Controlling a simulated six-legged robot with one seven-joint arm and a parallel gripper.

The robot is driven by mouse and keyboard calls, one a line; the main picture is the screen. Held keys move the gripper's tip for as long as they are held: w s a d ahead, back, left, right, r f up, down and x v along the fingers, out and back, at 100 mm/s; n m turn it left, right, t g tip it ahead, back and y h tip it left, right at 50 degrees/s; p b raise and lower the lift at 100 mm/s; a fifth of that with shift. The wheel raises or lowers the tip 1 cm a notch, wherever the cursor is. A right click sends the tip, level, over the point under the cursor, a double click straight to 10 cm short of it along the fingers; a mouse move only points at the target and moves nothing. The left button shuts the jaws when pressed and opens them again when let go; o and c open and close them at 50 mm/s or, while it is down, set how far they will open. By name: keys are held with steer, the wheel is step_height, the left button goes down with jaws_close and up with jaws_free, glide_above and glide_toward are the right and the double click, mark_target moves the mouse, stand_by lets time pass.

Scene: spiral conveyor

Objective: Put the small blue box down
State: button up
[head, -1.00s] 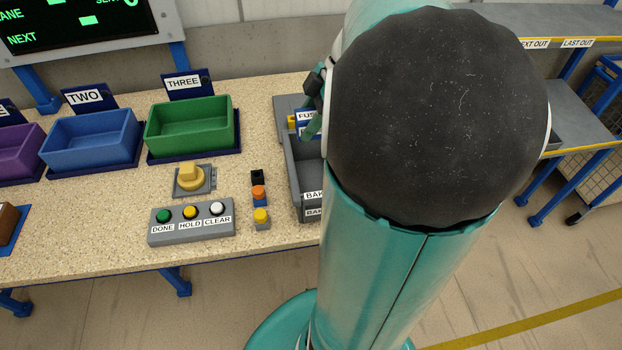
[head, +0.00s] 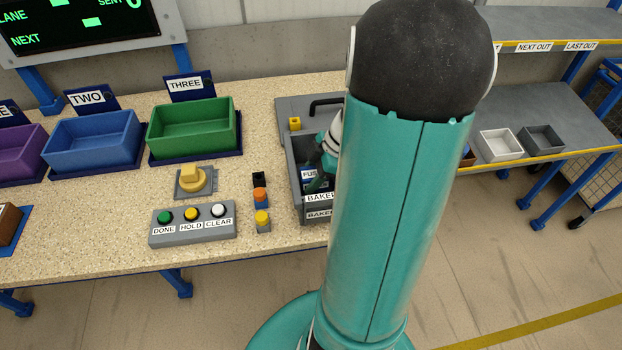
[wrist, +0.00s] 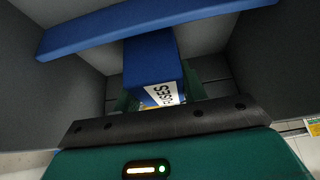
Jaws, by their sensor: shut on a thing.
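Whether the box touches the bin floor cannot be told. My arm hides the bin's right part.
A blue bar (wrist: 140,25) crosses above the box in the wrist view. Green (head: 190,130) and blue (head: 90,145) trays and a button panel (head: 193,224) stand to the left. White (head: 500,144) and grey (head: 541,139) trays sit on the right shelf.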

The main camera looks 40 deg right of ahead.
steer(key=shift+f, duration=0.6)
steer(key=shift+f, duration=0.1)
steer(key=o, duration=1)
steer(key=v, duration=1.2)
steer(key=shift+s+a+r+m+t+h, duration=0.3)
steer(key=shift+a+r+m+h, duration=1)
steer(key=shift+a, duration=3.35)
steer(key=shift+s+a+r+m+t+h, duration=0.1)
steer(key=shift+a+r+m+t+h, duration=0.3)
steer(key=shift+a+r+m, duration=3)
steer(key=shift+s+a+m+t+h, duration=0.3)
steer(key=shift+a+m+h, duration=0.5)
steer(key=shift+a, duration=5.1)
